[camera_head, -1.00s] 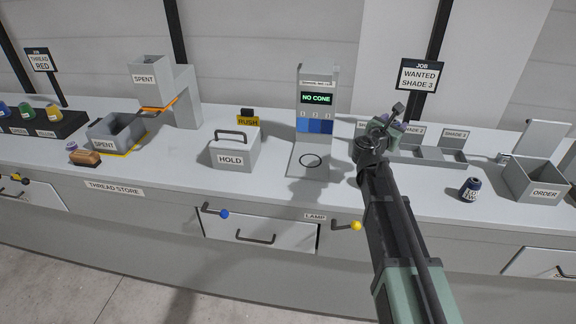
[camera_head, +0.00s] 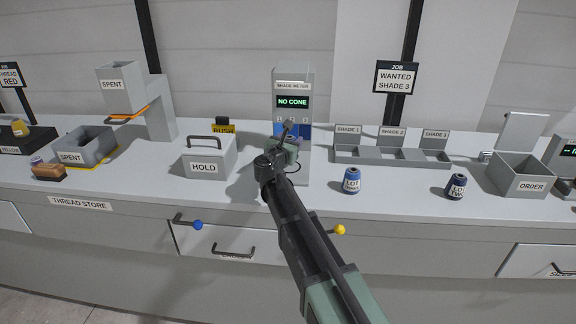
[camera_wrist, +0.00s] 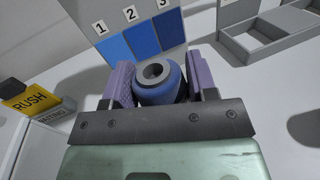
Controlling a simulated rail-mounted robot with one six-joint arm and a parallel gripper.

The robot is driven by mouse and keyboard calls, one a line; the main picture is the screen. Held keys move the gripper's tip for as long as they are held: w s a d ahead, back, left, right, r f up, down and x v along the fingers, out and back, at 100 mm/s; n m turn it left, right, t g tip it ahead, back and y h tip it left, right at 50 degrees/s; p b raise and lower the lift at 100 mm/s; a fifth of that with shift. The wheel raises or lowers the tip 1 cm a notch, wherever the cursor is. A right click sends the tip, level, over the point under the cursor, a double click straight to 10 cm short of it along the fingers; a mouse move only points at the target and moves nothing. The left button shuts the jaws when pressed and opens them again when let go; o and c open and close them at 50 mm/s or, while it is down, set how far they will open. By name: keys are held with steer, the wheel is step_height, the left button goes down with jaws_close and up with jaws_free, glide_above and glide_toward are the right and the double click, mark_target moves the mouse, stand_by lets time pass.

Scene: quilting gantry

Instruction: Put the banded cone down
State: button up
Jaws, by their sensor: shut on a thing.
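My gripper (camera_wrist: 160,72) is shut on a blue cone (camera_wrist: 162,91), with a purple finger on each side of it. The cone has a grey top with a dark hole and seems upright. Its lower part is hidden behind the gripper's dark bar, so I cannot see a band. In the head view my gripper (camera_head: 287,148) is in front of the shade meter (camera_head: 292,87) and hides most of its foot. The meter's screen reads NO CONE. In the wrist view, the meter's blue swatches (camera_wrist: 142,40), marked 1, 2 and 3, are just beyond the cone. I cannot tell whether the cone touches the foot.
Two cones, a blue one (camera_head: 352,181) and a dark one (camera_head: 455,187), stand to the right on the counter. Behind them is the shade tray (camera_head: 371,153). The HOLD box (camera_head: 207,160) and RUSH sign (camera_head: 223,125) are left of the meter. The ORDER bin (camera_head: 527,184) is far right.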

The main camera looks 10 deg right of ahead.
step_height(320, 180, down, 4)
steer(key=b, duration=0.4)
steer(key=shift+r+p, duration=0.25)
steer(key=shift+p, duration=0.1)
steer(key=shift+f, duration=0.25)
steer(key=o, duration=1)
steer(key=shift+r, duration=0.1)
steer(key=shift+c, duration=0.2)
steer(key=shift+r, duration=0.25)
steer(key=v, duration=1.2)
steer(key=shift+s+f, duration=0.1)
steer(key=shift+f, duration=0.05)
